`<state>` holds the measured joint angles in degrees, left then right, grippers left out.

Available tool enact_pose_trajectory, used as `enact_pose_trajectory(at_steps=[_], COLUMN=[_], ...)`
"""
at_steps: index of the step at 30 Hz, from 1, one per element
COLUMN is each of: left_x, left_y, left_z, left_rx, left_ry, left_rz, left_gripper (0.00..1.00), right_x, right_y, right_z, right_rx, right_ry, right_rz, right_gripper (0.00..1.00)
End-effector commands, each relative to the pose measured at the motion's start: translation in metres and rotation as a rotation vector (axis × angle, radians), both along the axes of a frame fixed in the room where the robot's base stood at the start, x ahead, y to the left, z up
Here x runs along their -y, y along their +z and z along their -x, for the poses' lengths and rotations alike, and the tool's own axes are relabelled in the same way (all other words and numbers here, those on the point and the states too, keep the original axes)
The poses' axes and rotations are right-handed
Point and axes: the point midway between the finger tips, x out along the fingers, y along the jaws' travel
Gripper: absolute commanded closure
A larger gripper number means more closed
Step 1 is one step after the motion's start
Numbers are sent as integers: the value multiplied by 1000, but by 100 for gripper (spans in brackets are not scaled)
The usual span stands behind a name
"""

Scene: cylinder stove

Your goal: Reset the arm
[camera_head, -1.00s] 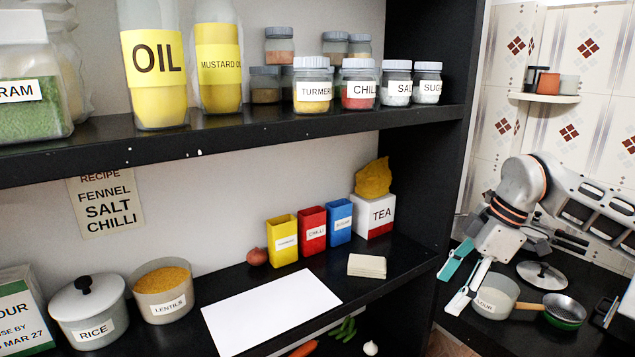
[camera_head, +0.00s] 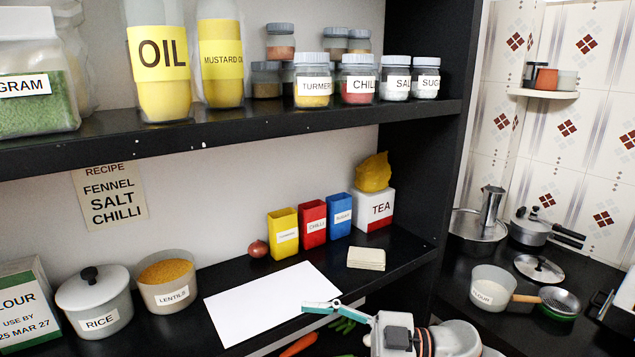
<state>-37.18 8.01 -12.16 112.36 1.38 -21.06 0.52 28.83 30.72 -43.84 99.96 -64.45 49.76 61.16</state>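My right gripper (camera_head: 322,307) is at the bottom centre of the head view, pointing left, with its arm coming in from the bottom right. Its teal and pale finger tip overlaps the lower right part of the white sheet (camera_head: 262,300) in the picture. I cannot tell whether it touches the sheet. The fingers are seen nearly edge-on, so their opening is unclear. I see nothing held in it. My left gripper is not in view.
The lower shelf holds a rice pot (camera_head: 95,305), a lentils pot (camera_head: 167,285), spice boxes (camera_head: 313,217) and a tea box (camera_head: 374,209). Jars stand on the upper shelf (camera_head: 230,125). The stove counter at right holds a labelled saucepan (camera_head: 490,290), a lid (camera_head: 538,268) and other cookware.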

Motion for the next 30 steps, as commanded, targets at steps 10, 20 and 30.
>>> enact_pose_trajectory(at_steps=[10, 20, 30], left_x=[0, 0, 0], left_y=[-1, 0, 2], left_z=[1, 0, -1], left_rx=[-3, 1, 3], left_ry=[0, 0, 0], left_rz=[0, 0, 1], left_gripper=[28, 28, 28], right_x=[48, 150, 205], right_y=[-53, -220, -337], right_z=[-28, 17, 123], right_rx=[-119, -420, -673], right_ry=[-578, -1109, -1271], right_rz=[-266, -19, 310], right_gripper=[39, 39, 39])
